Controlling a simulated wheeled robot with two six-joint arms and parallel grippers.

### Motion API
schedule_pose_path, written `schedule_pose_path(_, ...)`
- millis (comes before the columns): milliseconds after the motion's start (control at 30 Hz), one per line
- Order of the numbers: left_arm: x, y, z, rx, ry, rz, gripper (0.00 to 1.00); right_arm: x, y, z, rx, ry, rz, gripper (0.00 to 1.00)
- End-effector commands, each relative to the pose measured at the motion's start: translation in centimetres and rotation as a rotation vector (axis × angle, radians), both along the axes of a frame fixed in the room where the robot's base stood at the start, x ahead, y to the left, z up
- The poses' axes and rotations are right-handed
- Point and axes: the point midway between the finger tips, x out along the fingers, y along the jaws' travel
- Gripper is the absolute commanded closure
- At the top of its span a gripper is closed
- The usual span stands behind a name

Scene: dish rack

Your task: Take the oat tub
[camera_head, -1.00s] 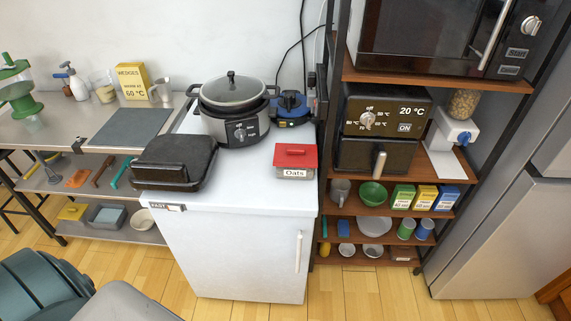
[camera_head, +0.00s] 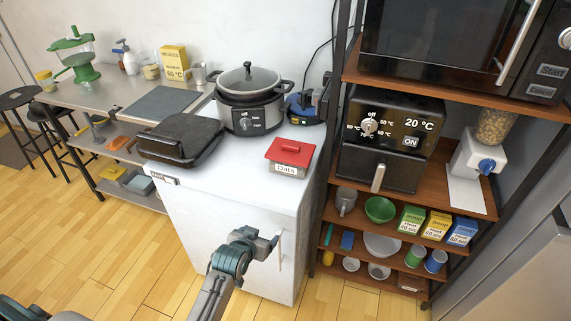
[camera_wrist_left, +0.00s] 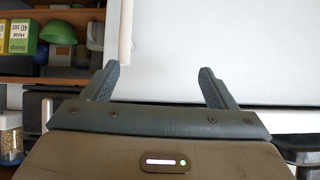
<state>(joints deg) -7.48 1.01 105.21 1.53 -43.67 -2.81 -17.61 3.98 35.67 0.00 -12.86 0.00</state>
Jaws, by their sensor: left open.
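The oat tub (camera_head: 287,170) is a small pale box with a red lid and an "Oats" label. It stands upright on the right part of the white fridge's top (camera_head: 235,185) in the head view. My left gripper (camera_head: 273,243) is in front of the fridge door, below the tub and close to the vertical door handle (camera_head: 281,252). In the left wrist view my left gripper (camera_wrist_left: 158,85) is open and empty, and the handle (camera_wrist_left: 126,32) shows just beyond the fingers. The tub is not in the left wrist view. My right gripper is not in view.
A dark lidded pan (camera_head: 180,141) and a grey cooker (camera_head: 248,105) share the fridge top, with a blue appliance (camera_head: 302,108) behind the tub. A shelf unit (camera_head: 400,232) with boxes and bowls stands close on the right. The floor in front is clear.

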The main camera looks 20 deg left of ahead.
Motion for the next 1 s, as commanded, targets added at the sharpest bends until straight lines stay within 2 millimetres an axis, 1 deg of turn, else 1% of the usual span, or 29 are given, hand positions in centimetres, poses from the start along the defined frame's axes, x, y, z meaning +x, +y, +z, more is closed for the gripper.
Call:
schedule_pose_path(100,1.3,-0.3,2.7,-0.005,-0.057,-0.002,0.2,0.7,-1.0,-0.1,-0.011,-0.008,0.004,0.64)
schedule_pose_path(167,1.9,-0.4,4.1,-0.007,-0.088,-0.003,0.2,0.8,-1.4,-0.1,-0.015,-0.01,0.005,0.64)
schedule_pose_path(267,3.1,-0.7,6.9,-0.012,-0.148,-0.005,0.2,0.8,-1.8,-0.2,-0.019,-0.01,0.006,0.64)
schedule_pose_path(300,3.6,-0.9,8.2,-0.014,-0.177,-0.006,0.2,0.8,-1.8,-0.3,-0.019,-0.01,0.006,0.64)
schedule_pose_path(367,4.3,-1.1,10.1,-0.018,-0.219,-0.007,0.2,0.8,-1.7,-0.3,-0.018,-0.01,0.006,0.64)
schedule_pose_path(467,6.4,-1.5,12.0,-0.027,-0.289,-0.008,0.2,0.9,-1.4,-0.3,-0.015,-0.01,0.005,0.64)
schedule_pose_path(500,7.2,-1.6,12.9,-0.03,-0.32,-0.008,0.2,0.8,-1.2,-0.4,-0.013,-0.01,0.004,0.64)
schedule_pose_path(600,8.9,-2.0,15.0,-0.038,-0.391,-0.009,0.2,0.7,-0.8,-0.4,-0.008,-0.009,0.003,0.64)
schedule_pose_path(700,10.2,-2.2,16.8,-0.045,-0.449,-0.008,0.2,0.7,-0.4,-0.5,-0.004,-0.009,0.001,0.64)
schedule_pose_path(800,11.3,-2.4,17.7,-0.048,-0.477,-0.007,0.2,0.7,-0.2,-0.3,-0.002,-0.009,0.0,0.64)
schedule_pose_path(867,12.0,-2.4,17.7,-0.048,-0.479,-0.008,0.2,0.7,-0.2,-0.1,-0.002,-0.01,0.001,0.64)
schedule_pose_path(1000,14.3,-2.5,17.4,-0.047,-0.478,-0.008,0.2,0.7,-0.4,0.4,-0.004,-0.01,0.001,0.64)
